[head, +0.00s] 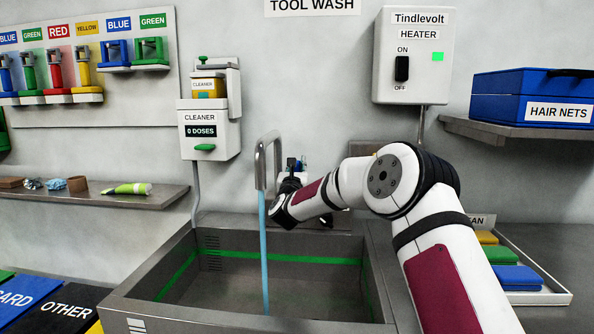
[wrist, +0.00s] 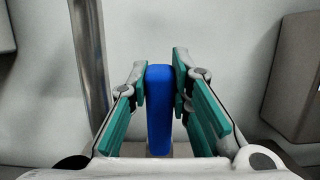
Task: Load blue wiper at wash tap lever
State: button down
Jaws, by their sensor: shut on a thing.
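My gripper (wrist: 159,84) is shut on an upright blue bar (wrist: 159,115) in the wrist view, with a green-padded finger on each side. The bar looks like the wash tap's lever. In the head view my gripper (head: 291,180) is just right of the tap spout (head: 264,165), largely hidden by my arm. A blue stream of water (head: 264,250) falls from the spout into the sink (head: 330,247). Blue tools (head: 115,52) hang on the wall rack, and a blue pad (head: 516,278) lies in a tray at right. I cannot tell which is the blue wiper.
The cleaner dispenser (head: 209,133) reads 0 doses. The heater (head: 412,60) shows a green light. A shelf (head: 100,198) with small items is at left. A blue hair-net box (head: 535,100) sits on a shelf at right.

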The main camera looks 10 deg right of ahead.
jog(key=c, duration=1.4)
grip_release()
jog(key=shift+c, duration=0.2)
jog(key=shift+s, duration=0.2)
jog(key=v, duration=1.1)
jog(key=shift+s+a+f, duration=0.15)
jog(key=shift+s+a, duration=0.05)
jog(key=shift+s, duration=0.15)
